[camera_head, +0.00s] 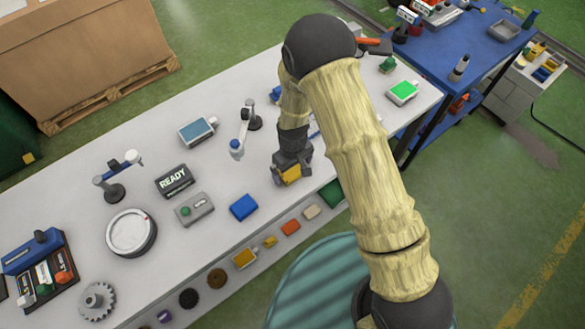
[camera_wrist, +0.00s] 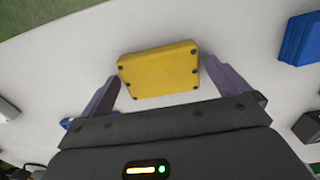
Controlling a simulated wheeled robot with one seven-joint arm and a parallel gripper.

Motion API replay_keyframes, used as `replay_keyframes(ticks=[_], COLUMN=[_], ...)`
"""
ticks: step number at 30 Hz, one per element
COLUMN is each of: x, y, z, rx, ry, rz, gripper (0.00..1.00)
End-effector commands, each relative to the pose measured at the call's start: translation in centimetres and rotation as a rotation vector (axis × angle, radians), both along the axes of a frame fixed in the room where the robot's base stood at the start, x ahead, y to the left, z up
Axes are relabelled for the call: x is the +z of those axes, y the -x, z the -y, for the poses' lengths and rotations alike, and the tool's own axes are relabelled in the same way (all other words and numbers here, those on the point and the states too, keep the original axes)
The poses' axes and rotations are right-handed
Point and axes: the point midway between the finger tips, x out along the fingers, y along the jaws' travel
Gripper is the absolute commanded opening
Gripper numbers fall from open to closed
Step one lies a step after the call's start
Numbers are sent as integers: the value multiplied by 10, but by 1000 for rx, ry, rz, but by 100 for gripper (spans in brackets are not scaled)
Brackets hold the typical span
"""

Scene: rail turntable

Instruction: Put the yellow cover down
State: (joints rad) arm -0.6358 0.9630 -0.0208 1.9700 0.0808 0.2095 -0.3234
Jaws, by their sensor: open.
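The yellow cover (camera_wrist: 158,71) is a flat block with dark screws at its corners. In the wrist view it lies between the two fingers of my gripper (camera_wrist: 160,85). The fingers are spread, and a gap shows between the cover and at least the left finger. In the head view my gripper (camera_head: 290,178) points down at the white table (camera_head: 75,200), and part of the yellow cover (camera_head: 291,174) shows under it. The cover seems to rest on the table top, though its underside is hidden.
A blue block (camera_head: 244,207) lies left of my gripper, and it also shows in the wrist view (camera_wrist: 300,40). A grey button box (camera_head: 194,209), a READY display (camera_head: 174,180) and a round white dial (camera_head: 130,232) stand farther left.

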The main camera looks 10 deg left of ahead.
Motion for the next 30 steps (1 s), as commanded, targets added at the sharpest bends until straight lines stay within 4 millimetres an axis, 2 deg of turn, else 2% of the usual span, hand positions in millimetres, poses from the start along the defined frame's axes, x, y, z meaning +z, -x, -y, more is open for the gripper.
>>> replay_keyframes(ticks=[16,17,24,25,26,30], x=[-2,-2,-1,-1,-1,-1], y=[0,0,0,0,0,0], z=[0,0,0,0,0,0], rx=[0,0,0,0,0,0], ry=[0,0,0,-1,-1,-1], rz=[0,0,0,1,1,1], gripper=[100,96,50,50,45,45])
